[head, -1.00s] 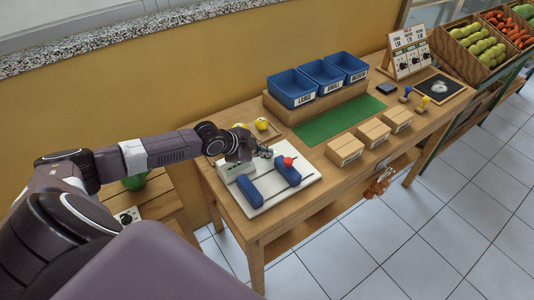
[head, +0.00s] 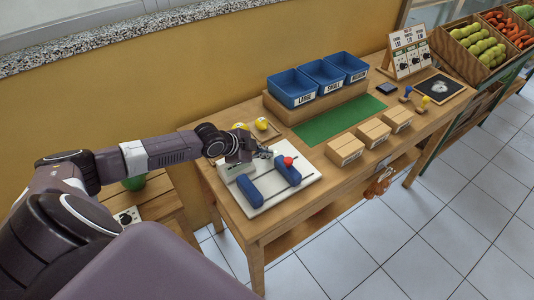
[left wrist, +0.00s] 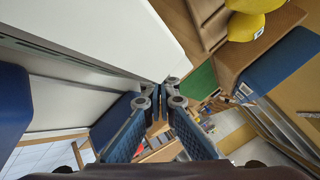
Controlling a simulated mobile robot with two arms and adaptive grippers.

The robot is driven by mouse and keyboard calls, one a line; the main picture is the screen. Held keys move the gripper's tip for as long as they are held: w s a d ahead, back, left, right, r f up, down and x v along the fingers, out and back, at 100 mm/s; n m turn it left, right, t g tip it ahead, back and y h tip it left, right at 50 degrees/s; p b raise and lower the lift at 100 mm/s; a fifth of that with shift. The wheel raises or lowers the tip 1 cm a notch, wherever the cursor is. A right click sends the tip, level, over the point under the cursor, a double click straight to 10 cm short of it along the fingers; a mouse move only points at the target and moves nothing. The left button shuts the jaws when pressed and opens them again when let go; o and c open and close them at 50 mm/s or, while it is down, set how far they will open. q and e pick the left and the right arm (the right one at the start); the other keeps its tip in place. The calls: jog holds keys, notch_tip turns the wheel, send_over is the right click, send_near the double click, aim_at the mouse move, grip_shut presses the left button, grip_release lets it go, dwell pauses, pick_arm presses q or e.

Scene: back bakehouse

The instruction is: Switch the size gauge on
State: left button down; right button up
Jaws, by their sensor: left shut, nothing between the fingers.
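The size gauge (head: 258,205) is a white plate on the near left of the wooden table. It carries two blue blocks, a red knob (head: 289,161) at the far end of the right block, and a pale box with a display (head: 233,168) at the back, partly hidden by my arm. My left gripper (head: 268,153) is over the gauge's back edge, beside the red knob and apart from it. In the left wrist view its fingers (left wrist: 161,100) are shut with nothing between them. The gauge's blue block (left wrist: 12,110) is at the left there. No switch can be made out. My right gripper is not in view.
Yellow fruits (head: 262,123) sit on a small board behind the gripper. A price stand (head: 408,55) is at the far end.

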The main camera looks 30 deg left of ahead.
pick_arm(q)
jog(key=shift+s+f, duration=0.15)
jog(key=shift+f, duration=0.05)
jog(key=shift+r+p, duration=0.2)
jog(key=shift+p, duration=0.1)
jog(key=shift+r, duration=0.2)
notch_tip(320, 180, up, 6)
jog(key=p, duration=0.5)
jog(key=shift+f, duration=0.1)
